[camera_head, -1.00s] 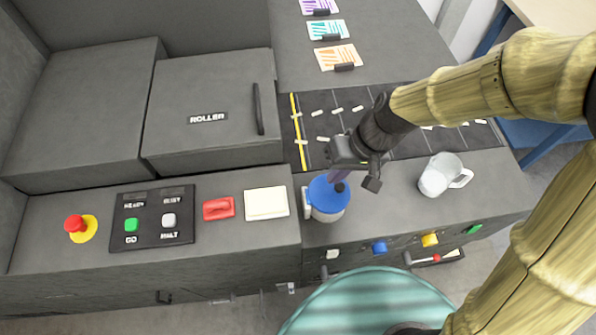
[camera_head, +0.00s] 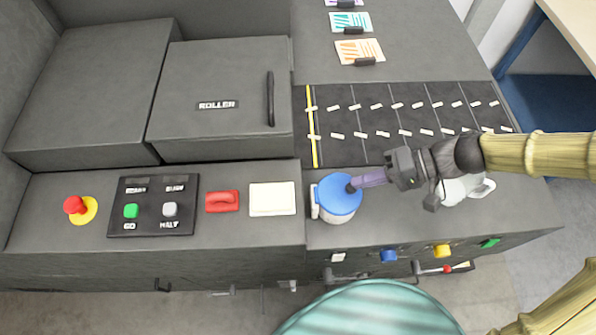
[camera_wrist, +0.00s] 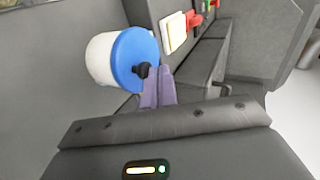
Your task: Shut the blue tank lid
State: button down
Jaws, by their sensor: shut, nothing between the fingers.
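The round blue lid (camera_head: 340,191) lies over the top of the white tank (camera_head: 334,215) on the grey counter, with a hinge or bracket at its left side. In the wrist view the blue lid (camera_wrist: 130,58) covers the end of the white tank (camera_wrist: 101,60). I cannot tell whether it is fully seated. A small dark knob (camera_wrist: 142,71) stands on the lid. My gripper (camera_head: 359,184) is shut and empty, coming in from the right with its purple fingertips at the knob. In the wrist view the fingertips (camera_wrist: 159,72) are beside the knob, touching or nearly so.
A cream pad (camera_head: 272,198), a red handle (camera_head: 222,201) and a button panel (camera_head: 152,207) are to the left. A dark marked strip (camera_head: 400,108) lies behind. Coloured knobs line the front.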

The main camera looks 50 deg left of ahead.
jog(key=shift+w+d+f+b, duration=0.15)
jog(key=shift+f+b, duration=0.15)
jog(key=shift+f, duration=0.25)
dwell(0.4)
jog(key=s+r+p+v, duration=0.1)
jog(key=r+v, duration=0.1)
jog(key=v, duration=1)
jog(key=shift+a, duration=0.2)
dwell(0.4)
